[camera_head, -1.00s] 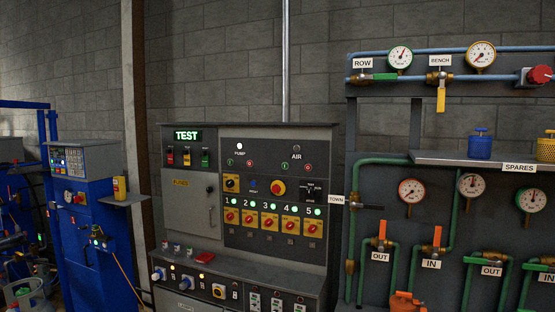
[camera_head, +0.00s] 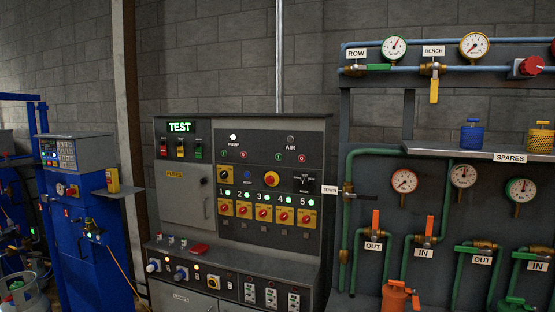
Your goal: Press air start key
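The AIR section (camera_head: 290,147) is at the upper right of the grey control panel (camera_head: 172,221). Above its label is a dark, unlit round lamp (camera_head: 290,138). Below the label are a small green-ringed key (camera_head: 278,155) at left and a red-ringed key (camera_head: 302,157) at right. The marks on these keys are too small to read surely. My gripper is not in view, and nothing visible touches the panel.
The PUMP lamp (camera_head: 233,137) glows white left of AIR. A row of red-and-yellow rotary switches (camera_head: 263,213) with green lamps sits below. A pipe rack with gauges (camera_head: 404,181) stands at right, a blue machine (camera_head: 80,235) at left.

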